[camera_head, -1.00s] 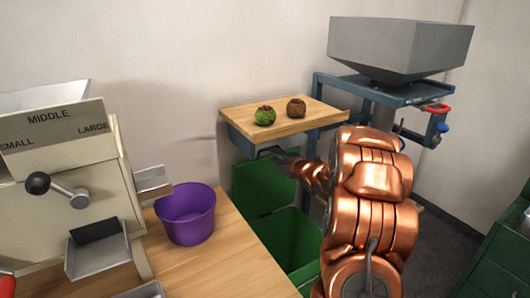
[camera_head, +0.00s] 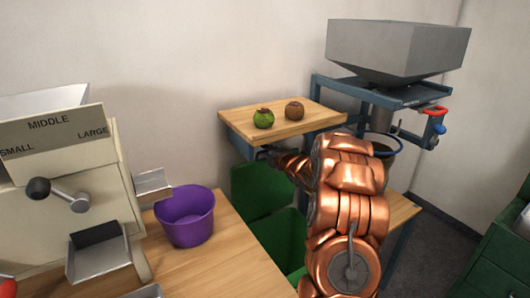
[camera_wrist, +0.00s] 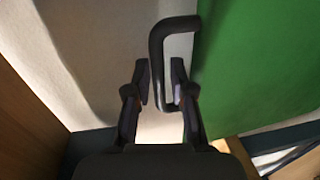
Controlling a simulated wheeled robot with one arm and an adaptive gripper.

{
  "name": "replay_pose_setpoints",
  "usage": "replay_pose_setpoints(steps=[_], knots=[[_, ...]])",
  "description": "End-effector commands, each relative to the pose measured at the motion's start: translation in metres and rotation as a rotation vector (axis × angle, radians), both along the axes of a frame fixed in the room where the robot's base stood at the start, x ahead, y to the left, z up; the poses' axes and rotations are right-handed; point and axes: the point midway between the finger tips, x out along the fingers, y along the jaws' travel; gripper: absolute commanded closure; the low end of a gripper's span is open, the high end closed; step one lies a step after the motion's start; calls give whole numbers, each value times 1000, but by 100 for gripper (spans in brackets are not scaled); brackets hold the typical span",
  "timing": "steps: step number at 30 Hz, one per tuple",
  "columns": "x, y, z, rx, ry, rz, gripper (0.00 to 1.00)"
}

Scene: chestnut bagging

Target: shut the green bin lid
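The green bin (camera_head: 289,244) stands below the small wooden shelf, partly hidden by my arm. Its green lid (camera_head: 262,190) stands raised at the back, so the bin is open. In the wrist view the lid (camera_wrist: 262,65) fills the right side, with a dark bent handle (camera_wrist: 157,55) on its edge. My gripper (camera_wrist: 160,82) has its two fingers apart, with the handle bar between them. The bar is close to the left finger; a thin gap shows at the right one. Contact is unclear. In the head view my gripper is mostly hidden at the lid's top.
A wooden shelf (camera_head: 287,129) above the lid bears a green chestnut burr (camera_head: 264,119) and a brown one (camera_head: 294,111). A purple bucket (camera_head: 186,216) stands on the front table (camera_head: 222,262) beside the sorting machine (camera_head: 70,190). A grey hopper (camera_head: 398,50) stands at back right.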

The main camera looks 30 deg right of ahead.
Motion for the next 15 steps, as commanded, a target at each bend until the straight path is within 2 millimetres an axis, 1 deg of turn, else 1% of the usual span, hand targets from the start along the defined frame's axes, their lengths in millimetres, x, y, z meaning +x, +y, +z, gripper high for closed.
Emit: replay_pose_setpoints(steps=[3, 9, 10, 15], knots=[[0, 0, 0, 0, 0, 0, 77], [0, 0, 0, -1, 0, 0, 98], [0, 0, 0, 0, 0, 0, 100], [0, 0, 0, -1, 1, 0, 100]])
